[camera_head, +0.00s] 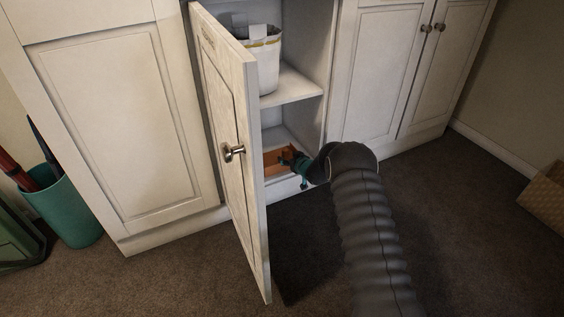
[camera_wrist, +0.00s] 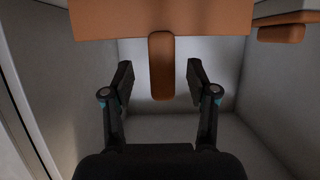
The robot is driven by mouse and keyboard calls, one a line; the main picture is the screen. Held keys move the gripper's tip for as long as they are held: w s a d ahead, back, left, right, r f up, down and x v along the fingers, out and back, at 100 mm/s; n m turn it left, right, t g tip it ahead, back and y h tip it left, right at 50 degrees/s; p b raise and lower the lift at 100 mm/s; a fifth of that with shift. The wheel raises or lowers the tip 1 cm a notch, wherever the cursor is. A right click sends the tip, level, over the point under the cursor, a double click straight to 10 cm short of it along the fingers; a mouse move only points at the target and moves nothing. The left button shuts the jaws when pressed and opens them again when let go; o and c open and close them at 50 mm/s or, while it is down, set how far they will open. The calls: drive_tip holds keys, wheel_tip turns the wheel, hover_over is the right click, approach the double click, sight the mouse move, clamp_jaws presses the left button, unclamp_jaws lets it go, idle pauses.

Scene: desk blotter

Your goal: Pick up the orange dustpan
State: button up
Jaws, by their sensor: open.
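The orange dustpan (camera_head: 274,161) lies on the low floor of the open cabinet, partly hidden by the door edge and my gripper. In the wrist view the orange dustpan (camera_wrist: 160,20) spans the top, with its short rounded handle pointing down between my fingers. My gripper (camera_wrist: 160,82) is open, with one finger on each side of the handle and a visible gap on both sides. In the head view my gripper (camera_head: 294,163) is at the cabinet opening, beside the dustpan.
The cabinet door (camera_head: 232,120) stands open left of my arm. A shelf (camera_head: 291,86) above holds a white bin (camera_head: 264,62). Another orange-brown piece (camera_wrist: 284,30) shows at upper right in the wrist view. Pale cabinet walls close in on both sides.

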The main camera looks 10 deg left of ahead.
drive_tip(key=shift+x, duration=1.95)
drive_tip(key=shift+a+r, duration=0.1)
drive_tip(key=shift+r, duration=0.05)
clamp_jaws()
